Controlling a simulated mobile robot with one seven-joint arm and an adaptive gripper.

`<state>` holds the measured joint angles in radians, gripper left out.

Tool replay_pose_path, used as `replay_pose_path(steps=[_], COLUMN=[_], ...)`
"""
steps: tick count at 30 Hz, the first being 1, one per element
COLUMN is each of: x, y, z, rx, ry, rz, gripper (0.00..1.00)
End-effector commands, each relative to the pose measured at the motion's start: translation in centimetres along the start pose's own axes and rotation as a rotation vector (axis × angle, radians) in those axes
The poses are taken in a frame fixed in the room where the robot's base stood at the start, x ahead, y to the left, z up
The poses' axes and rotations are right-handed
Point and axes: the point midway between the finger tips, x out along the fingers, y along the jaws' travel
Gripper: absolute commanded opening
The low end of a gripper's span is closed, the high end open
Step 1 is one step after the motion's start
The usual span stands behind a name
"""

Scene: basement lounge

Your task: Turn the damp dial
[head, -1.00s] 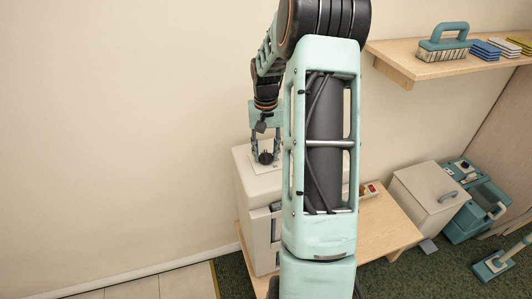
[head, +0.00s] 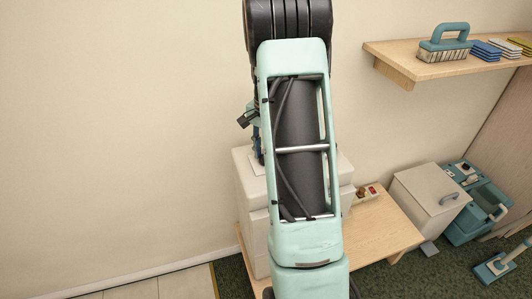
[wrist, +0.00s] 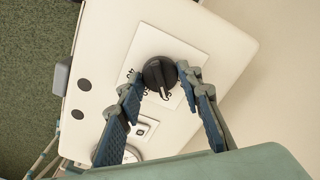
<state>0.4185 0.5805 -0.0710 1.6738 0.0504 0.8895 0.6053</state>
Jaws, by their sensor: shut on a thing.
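The damp dial (wrist: 158,74) is a round black knob with a pale pointer line. It sits on a white plate (wrist: 152,48) with printed numbers on top of the cream appliance (wrist: 105,35). In the wrist view the pointer line faces the lower edge of the picture. My gripper (wrist: 158,77) is shut on the dial, with one blue-padded finger at each side of it. In the head view my arm hides the dial and most of the gripper, and the cream appliance (head: 243,163) shows beside the arm.
The appliance stands on a low wooden table (head: 375,235) against a plain wall. A small box with a red part (head: 371,191) lies on the table. A shelf (head: 400,62) with a brush (head: 445,42) is at upper right. A cream bin (head: 430,190) is at right.

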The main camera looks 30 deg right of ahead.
Motion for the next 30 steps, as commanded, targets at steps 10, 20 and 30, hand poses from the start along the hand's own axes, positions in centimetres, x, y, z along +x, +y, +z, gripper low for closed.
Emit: replay_pose_path(steps=[10, 20, 30], x=[-0.12, -0.07, -0.66], y=[-0.07, -0.04, -0.06], z=[-0.12, -0.09, -0.1], rx=[0.013, 0.012, 0.011], ry=[0.003, 0.002, 0.003], rz=[-0.002, -0.002, -0.002], gripper=[0.09, 0.51, 0.51])
